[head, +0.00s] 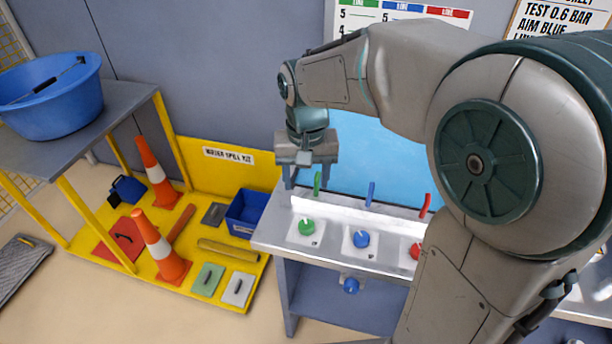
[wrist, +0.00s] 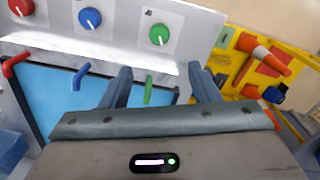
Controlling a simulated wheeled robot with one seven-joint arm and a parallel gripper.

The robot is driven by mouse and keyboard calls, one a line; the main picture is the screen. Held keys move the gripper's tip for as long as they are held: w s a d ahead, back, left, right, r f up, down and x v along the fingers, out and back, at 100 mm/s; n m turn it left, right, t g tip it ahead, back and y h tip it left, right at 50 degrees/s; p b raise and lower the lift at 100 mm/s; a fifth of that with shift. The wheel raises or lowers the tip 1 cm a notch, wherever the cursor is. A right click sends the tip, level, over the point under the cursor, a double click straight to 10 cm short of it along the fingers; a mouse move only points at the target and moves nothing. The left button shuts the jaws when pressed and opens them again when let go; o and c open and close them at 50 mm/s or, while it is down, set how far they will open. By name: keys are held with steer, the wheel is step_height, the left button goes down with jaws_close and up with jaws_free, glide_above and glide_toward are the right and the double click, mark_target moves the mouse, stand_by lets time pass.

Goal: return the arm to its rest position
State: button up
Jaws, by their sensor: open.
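My arm reaches from the right across the head view, bent at the elbow. My gripper (head: 306,182) points down above the left end of the grey bench (head: 268,232). In the wrist view my gripper (wrist: 160,78) is open, with its two fingers apart. A green spout or lever (head: 317,183) stands close beside the fingers in the head view. In the wrist view the green piece (wrist: 149,90) shows between the fingers in the picture; I cannot tell if anything touches. Nothing is seen held.
The bench carries green (head: 306,227), blue (head: 361,239) and red (head: 416,251) knobs, with blue (head: 370,194) and red (head: 425,205) levers behind. A yellow spill-kit tray (head: 205,160) with orange cones (head: 160,250) lies left. A blue tub (head: 50,100) stands on a shelf.

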stand_by(0.4)
steer(key=s+d+t, duration=0.3)
steer(key=s+d, duration=0.8)
steer(key=s, duration=0.2)
steer(key=shift+w+r, duration=0.1)
stand_by(0.5)
